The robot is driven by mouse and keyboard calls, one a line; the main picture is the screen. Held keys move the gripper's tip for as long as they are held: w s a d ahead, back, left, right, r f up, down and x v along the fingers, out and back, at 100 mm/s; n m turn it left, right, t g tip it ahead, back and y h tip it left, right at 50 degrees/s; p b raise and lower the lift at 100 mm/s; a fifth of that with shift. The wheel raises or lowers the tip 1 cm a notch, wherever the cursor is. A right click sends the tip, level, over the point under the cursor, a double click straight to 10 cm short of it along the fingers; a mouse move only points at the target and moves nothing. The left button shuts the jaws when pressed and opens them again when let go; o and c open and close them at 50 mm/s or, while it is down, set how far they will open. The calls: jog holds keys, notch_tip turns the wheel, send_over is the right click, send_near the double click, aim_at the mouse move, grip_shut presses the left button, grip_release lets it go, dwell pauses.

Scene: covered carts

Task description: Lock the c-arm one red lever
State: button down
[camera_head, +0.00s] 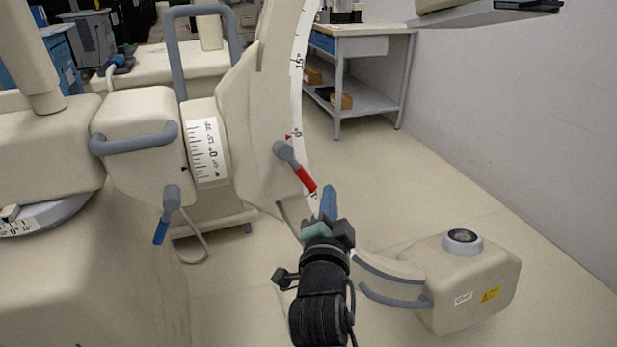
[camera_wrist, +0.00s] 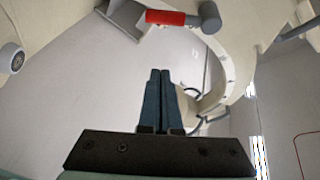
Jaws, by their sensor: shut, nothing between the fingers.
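The c-arm (camera_head: 262,110) is a cream machine with a curved, scaled arc. Its red lever (camera_head: 304,178) has a grey hub and a red handle that slants down to the right in the head view. In the wrist view the red lever (camera_wrist: 166,17) lies level near the top, with its grey hub at its right end. My gripper (camera_head: 328,190) is shut and empty. In the head view it appears just below and right of the red tip. In the wrist view its blue fingertips (camera_wrist: 160,72) are together, apart from the lever, which appears above them.
A blue-handled lever (camera_head: 166,216) hangs on the c-arm body at left. A grey handle bar (camera_head: 134,138) juts out above it. The c-arm's lower box (camera_head: 465,285) sits at lower right. Open floor lies at right.

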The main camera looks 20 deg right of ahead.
aim_at(296, 167)
jog(key=w+f+b, duration=0.2)
jog(key=w+b, duration=0.1)
jog(key=w, duration=0.6)
jog(key=shift+d, duration=0.3)
jog(key=shift+w+f, duration=0.1)
dwell(0.4)
jog(key=shift+a+f+m+b, duration=0.1)
jog(key=shift+a+m+b, duration=0.1)
jog(key=shift+m+b, duration=0.25)
